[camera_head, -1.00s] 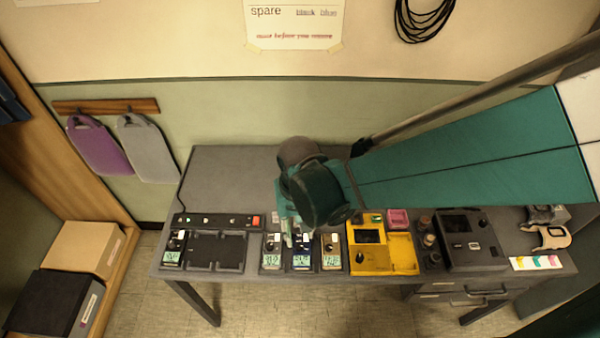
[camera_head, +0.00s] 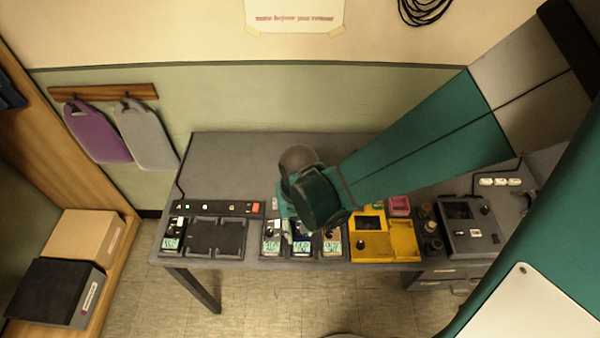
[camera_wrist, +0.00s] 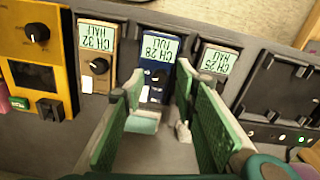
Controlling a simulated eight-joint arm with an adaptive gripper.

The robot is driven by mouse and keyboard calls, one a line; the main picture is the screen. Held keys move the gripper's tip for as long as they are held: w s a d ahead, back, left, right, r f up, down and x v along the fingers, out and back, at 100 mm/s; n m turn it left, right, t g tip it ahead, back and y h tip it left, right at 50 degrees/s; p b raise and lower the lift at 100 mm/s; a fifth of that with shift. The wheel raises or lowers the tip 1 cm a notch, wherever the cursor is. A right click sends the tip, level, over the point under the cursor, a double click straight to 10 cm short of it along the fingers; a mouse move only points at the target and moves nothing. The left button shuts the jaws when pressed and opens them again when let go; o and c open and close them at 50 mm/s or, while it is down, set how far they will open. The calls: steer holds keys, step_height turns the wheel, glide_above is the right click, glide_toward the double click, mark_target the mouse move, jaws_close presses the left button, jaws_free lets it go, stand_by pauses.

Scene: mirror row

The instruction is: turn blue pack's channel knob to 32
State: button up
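The blue pack (camera_wrist: 157,49) stands in the middle of a row of three, its display reading CH 28 upside down in the wrist view. In the head view the blue pack (camera_head: 302,246) is partly covered by my gripper. My gripper (camera_wrist: 158,80) is open, with its green fingers on either side of the blue pack's knob area. The knob is dark and hard to make out there; I cannot tell whether the fingers touch it. The tan pack (camera_wrist: 97,38) reads CH 32 and the grey pack (camera_wrist: 218,60) reads CH 25.
The neighbouring packs stand close on both sides. A yellow unit (camera_head: 402,240) with a dark knob is right of the row in the head view. A black charger tray (camera_head: 215,237) with another pack (camera_head: 172,243) is at left. The desk behind (camera_head: 235,165) is clear.

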steer(key=shift+f, duration=0.2)
steer(key=c, duration=0.9)
